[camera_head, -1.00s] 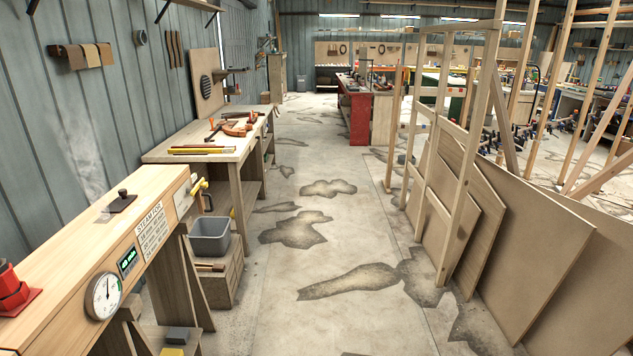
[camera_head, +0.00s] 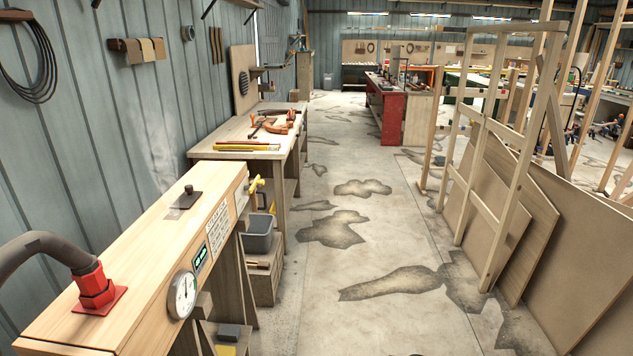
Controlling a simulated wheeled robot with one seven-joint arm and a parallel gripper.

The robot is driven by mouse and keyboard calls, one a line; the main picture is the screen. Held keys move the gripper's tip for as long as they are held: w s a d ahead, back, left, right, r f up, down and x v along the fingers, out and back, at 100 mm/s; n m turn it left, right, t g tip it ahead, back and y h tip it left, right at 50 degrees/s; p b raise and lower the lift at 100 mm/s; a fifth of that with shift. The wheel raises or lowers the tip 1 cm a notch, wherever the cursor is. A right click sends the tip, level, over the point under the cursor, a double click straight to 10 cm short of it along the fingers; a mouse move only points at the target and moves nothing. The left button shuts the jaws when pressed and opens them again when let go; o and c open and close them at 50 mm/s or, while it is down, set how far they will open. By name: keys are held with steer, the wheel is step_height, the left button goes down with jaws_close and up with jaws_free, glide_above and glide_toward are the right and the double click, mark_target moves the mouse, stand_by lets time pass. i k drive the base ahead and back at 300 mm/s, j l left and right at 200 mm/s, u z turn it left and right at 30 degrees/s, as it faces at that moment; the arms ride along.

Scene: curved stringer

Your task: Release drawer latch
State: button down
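No drawer latch can be made out for certain. A long wooden steam box (camera_head: 150,250) stands at the left on trestle legs. Its near side carries a round dial gauge (camera_head: 182,294), a small green display (camera_head: 200,256) and a printed sign (camera_head: 218,228). A yellow-handled fitting (camera_head: 256,186) sticks out at its far end. A red hose fitting (camera_head: 95,290) with a grey hose is on its top, with a dark knob on a plate (camera_head: 187,197) farther along. My gripper is not in view.
A wooden workbench (camera_head: 205,151) with clamps and long yellow and red tools stands beyond the box. A grey bin (camera_head: 259,238) sits on a low wooden box (camera_head: 262,284). Plywood sheets (camera_head: 590,262) and a timber frame (camera_head: 500,215) lean at right. The stained concrete aisle (camera_head: 350,215) between is clear.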

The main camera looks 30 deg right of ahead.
mark_target(257, 181)
steer(key=z, duration=1.25)
steer(key=i+z, duration=0.15)
steer(key=i, duration=0.15)
steer(key=i+u, duration=0.15)
steer(key=i, duration=1.1)
steer(key=i+u, duration=0.2)
steer(key=i, duration=1.1)
steer(key=i+u, duration=0.1)
steer(key=i, duration=0.45)
steer(key=i+l+u, duration=0.1)
steer(key=i, duration=0.45)
steer(key=i+l+u, duration=0.1)
steer(key=i, duration=0.5)
steer(key=i+j+u, duration=0.1)
steer(key=i+u, duration=0.55)
steer(key=i+l+u, duration=0.1)
steer(key=i+u, duration=0.25)
steer(key=u, duration=3.95)
steer(key=i+j, duration=0.05)
steer(key=j, duration=0.05)
